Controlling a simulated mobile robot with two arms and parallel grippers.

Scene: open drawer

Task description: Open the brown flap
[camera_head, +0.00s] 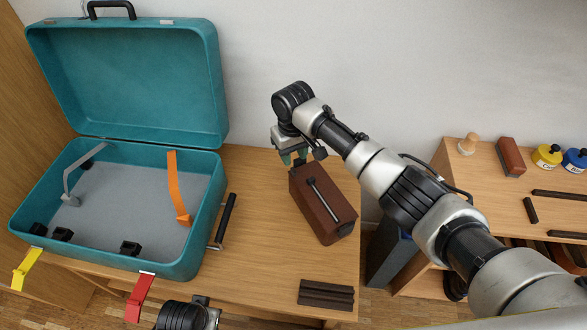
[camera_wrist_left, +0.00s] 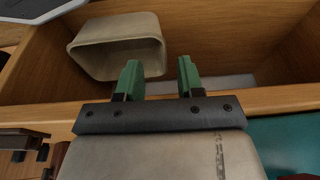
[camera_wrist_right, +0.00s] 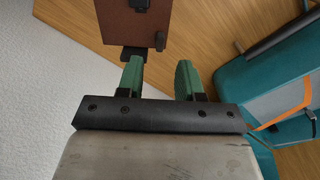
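A brown box (camera_head: 311,213) stands on the wooden table; its brown top has a long black bar along it. I cannot tell the flap's edges from the body. My right gripper (camera_head: 293,158) is at the box's far end, fingers pointing down. In the right wrist view the fingers (camera_wrist_right: 160,78) are apart with nothing between them. A black tab (camera_wrist_right: 133,52) on the end of the brown box (camera_wrist_right: 130,22) is at the left finger's tip; contact is unclear. My left gripper (camera_wrist_left: 158,78) is open and empty over an open wooden drawer; its fingers are hidden in the head view.
An open teal case (camera_head: 195,250) fills the table's left. A dark slotted block (camera_head: 326,294) lies near the front edge. A beige container (camera_wrist_left: 118,45) is in the drawer. A shelf (camera_head: 480,187) with small items stands at right.

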